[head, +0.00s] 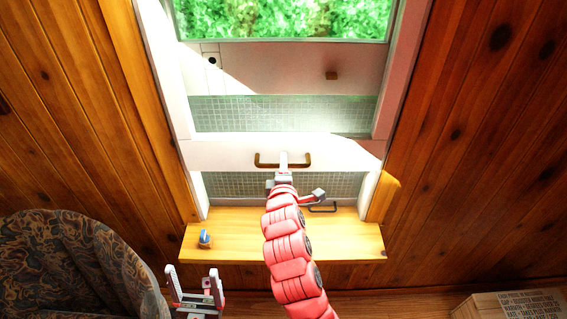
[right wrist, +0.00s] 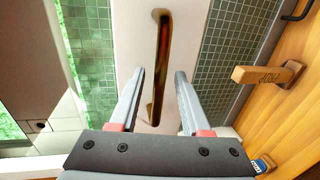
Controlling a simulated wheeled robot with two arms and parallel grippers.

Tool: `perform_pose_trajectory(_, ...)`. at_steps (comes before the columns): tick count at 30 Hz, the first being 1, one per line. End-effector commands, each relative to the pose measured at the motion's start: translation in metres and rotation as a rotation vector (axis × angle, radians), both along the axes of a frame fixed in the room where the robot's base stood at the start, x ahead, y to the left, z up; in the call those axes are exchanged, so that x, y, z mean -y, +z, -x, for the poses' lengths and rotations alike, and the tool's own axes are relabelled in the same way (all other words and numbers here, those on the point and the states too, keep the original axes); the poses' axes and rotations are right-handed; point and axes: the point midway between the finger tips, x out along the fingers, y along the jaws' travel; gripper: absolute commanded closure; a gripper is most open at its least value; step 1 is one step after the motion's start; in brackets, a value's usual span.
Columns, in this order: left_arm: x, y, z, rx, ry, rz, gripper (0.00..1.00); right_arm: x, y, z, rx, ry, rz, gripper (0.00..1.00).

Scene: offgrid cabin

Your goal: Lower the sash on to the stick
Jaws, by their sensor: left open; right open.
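The white sash (head: 220,154) is raised above the sill, with a gap under its bottom rail. Its brass handle (head: 262,163) also shows in the right wrist view (right wrist: 162,45). My right gripper (head: 283,158) is at the handle; in its wrist view the open fingers (right wrist: 160,74) lie on either side of the handle, and I cannot tell whether they touch it. The wooden stick (right wrist: 268,74), with dark lettering, stands on the sill below the sash; in the head view my right arm seems to hide it. My left gripper (head: 195,285) is open and empty, low at the left.
The wooden sill (head: 350,243) carries a small blue-and-white object (head: 205,238) at its left. A dark handle (head: 322,208) lies near the right. A patterned armchair (head: 65,260) stands lower left, and a box (head: 490,308) lower right. The sill's right end is clear.

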Motion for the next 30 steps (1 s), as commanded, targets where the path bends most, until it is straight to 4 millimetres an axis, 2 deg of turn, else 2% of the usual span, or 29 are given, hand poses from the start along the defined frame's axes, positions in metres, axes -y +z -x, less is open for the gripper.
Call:
perform_pose_trajectory(11, 0.0000, 0.0012, 0.0000, 0.000, 0.000, 0.000, 0.20, -0.0003, -0.0004, -0.0048, 0.003, 0.001, 0.000, 0.53)
perform_pose_trajectory(19, 0.0000, 0.0012, 0.0000, 0.000, 0.000, 0.000, 0.20, -0.0003, -0.0004, -0.0046, 0.003, 0.001, 0.000, 1.00)
perform_pose_trajectory(30, 0.0000, 0.0012, 0.0000, 0.000, 0.000, 0.000, 0.20, -0.0004, -0.0004, -0.0045, 0.003, 0.001, 0.000, 1.00)
